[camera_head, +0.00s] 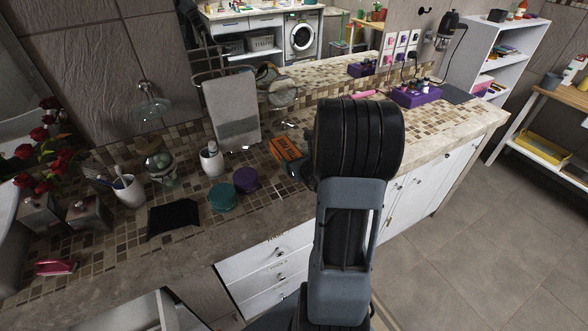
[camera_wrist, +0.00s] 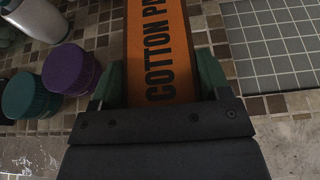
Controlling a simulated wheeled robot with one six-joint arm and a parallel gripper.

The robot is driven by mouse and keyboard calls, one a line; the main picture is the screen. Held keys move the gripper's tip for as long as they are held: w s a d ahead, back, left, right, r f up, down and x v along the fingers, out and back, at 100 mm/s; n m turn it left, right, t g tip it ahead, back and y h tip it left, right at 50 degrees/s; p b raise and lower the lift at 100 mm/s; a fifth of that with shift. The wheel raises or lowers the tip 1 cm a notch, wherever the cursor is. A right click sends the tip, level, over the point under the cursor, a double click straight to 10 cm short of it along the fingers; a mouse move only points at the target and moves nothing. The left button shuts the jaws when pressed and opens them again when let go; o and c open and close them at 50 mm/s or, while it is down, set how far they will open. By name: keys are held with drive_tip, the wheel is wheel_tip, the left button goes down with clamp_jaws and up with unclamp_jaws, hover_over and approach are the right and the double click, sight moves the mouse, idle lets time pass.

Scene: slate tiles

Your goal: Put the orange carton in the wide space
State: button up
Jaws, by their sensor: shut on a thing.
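The orange carton (camera_head: 287,149), lettered "COTTON P…", is at the counter beside my arm in the head view. It fills the upper middle of the wrist view (camera_wrist: 160,45). My gripper (camera_wrist: 157,85) is shut on it, with one green finger against each side. In the head view the arm hides most of the gripper and the carton's near right part. I cannot tell whether the carton touches the counter. No marked wide space shows; tiled counter (camera_head: 330,178) lies around the carton, largely covered by my arm.
A purple round jar (camera_head: 246,180) and a teal round jar (camera_head: 222,197) stand left of the carton. A white cup (camera_head: 212,160), a black tray (camera_head: 173,219) and a hanging grey towel (camera_head: 232,112) are nearby. A purple box (camera_head: 416,96) stands further right, with clear counter before it.

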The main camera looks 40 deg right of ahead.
drive_tip(key=shift+w+d+f, duration=0.15)
drive_tip(key=shift+w+f, duration=0.35)
drive_tip(key=shift+f, duration=0.1)
drive_tip(key=f, duration=0.2)
drive_tip(key=shift+w+d+f, duration=0.1)
drive_tip(key=shift+w+f, duration=0.1)
drive_tip(key=shift+f, duration=0.5)
drive_tip(key=shift+f, duration=0.3)
drive_tip(key=o, duration=1)
drive_tip(key=shift+r, duration=0.1)
drive_tip(key=shift+r, duration=0.15)
